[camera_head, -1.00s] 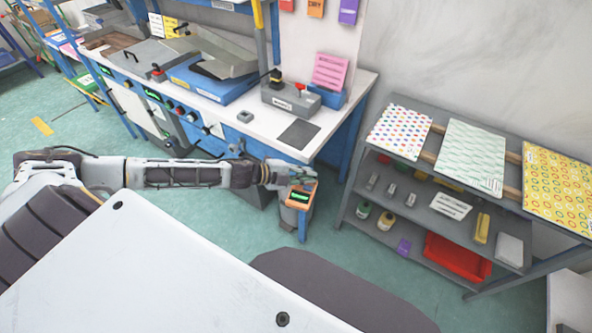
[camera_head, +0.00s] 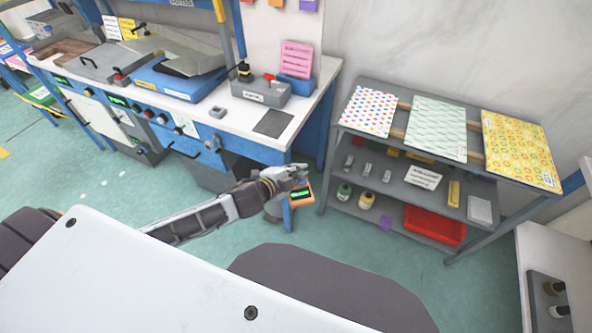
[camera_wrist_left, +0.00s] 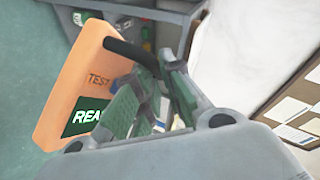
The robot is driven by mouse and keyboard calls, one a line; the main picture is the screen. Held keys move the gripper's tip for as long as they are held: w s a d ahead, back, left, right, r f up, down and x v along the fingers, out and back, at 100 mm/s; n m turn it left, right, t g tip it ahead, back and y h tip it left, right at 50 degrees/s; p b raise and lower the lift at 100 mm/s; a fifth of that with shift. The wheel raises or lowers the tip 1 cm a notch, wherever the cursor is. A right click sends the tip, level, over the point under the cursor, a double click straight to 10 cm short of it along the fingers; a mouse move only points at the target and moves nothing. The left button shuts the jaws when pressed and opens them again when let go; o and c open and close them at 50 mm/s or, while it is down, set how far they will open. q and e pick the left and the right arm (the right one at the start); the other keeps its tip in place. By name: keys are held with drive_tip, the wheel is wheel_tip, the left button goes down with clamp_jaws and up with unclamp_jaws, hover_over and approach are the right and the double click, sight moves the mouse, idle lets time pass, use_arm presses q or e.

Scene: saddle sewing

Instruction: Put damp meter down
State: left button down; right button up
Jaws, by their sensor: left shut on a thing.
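The orange damp meter (camera_head: 301,195) has a lit green screen. It is in my left gripper (camera_head: 291,177), in front of the workbench's right end and below the top's level. In the left wrist view the meter (camera_wrist_left: 75,72) shows large beside the fingers (camera_wrist_left: 150,105), with "TEST" and part of a green display legible. The left gripper is shut on it; the exact grip is partly hidden by the fingers. My right gripper is not in view.
The white workbench top (camera_head: 232,118) carries a dark flat pad (camera_head: 273,123) near its right end and a grey device (camera_head: 262,90) behind it. A grey shelf rack (camera_head: 345,150) with patterned sheets stands to the right. A white side table (camera_head: 545,250) is at far right.

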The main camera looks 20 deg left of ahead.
use_arm(q)
drive_tip(key=shift+s+r+n+y, duration=0.15)
drive_tip(key=shift+r+n+y, duration=0.15)
drive_tip(key=r+p, duration=0.2)
drive_tip(key=shift+s+a+r+n+y+p, duration=0.25)
drive_tip(key=shift+r+n+y+p, duration=0.05)
drive_tip(key=shift+y+p, duration=0.1)
drive_tip(key=shift+r+p, duration=0.35)
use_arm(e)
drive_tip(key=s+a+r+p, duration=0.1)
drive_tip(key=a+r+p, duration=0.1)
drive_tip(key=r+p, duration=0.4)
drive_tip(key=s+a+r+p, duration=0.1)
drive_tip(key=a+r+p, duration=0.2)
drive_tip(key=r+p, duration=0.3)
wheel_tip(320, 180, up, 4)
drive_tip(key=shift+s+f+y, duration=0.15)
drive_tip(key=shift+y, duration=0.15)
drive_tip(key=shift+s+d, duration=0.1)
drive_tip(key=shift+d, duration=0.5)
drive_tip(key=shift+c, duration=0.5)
use_arm(q)
drive_tip(key=s+a+r+n+y, duration=0.1)
drive_tip(key=a+r+n+y, duration=0.1)
drive_tip(key=r, duration=1)
drive_tip(key=shift+a+r+t+y, duration=0.15)
drive_tip(key=shift+a+t+y, duration=0.2)
drive_tip(key=shift+a, duration=0.35)
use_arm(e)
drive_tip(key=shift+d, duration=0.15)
